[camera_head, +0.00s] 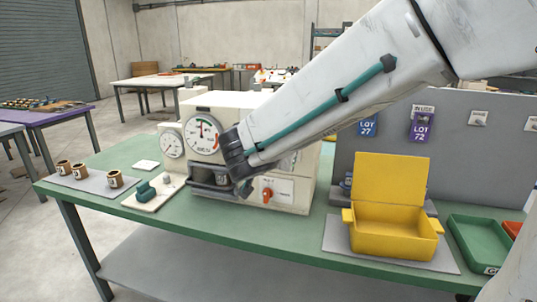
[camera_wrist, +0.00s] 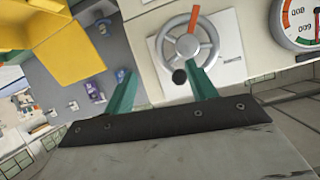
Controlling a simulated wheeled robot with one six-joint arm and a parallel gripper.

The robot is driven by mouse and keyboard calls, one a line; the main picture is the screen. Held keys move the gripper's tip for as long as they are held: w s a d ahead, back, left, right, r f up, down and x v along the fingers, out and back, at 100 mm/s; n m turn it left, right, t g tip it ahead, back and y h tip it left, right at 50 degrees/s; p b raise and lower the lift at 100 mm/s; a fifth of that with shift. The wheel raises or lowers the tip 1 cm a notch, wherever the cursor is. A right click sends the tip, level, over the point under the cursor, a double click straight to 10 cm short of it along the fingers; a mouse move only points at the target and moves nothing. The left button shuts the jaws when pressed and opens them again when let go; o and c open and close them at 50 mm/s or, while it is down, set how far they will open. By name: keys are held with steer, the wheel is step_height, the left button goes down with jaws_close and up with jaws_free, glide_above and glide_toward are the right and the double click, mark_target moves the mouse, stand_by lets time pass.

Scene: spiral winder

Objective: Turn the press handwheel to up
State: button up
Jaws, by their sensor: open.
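The press handwheel (camera_wrist: 168,46) shows in the wrist view as a grey ring with spokes on a pale square plate on the cream machine. An orange bar (camera_wrist: 193,18) runs from near its hub towards the top of the picture. A black knob (camera_wrist: 179,77) sits at its lower rim. My gripper (camera_wrist: 164,80) is open, with two green fingers spread on either side of the knob's line and nothing held. Whether the fingers touch the wheel I cannot tell.
A yellow open box (camera_head: 390,235) stands to the right. Several cups stand on a grey mat (camera_head: 97,184) at left. The green bench's front strip is clear.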

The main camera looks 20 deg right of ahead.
steer(key=w+f+t, duration=0.1)
steer(key=w+f, duration=0.2)
steer(key=w, duration=0.5)
steer(key=shift+w+d+y, duration=0.25)
steer(key=shift+d+y, duration=0.1)
steer(key=shift+y, duration=0.05)
steer(key=shift+c, duration=0.3)
steer(key=c, duration=0.9)
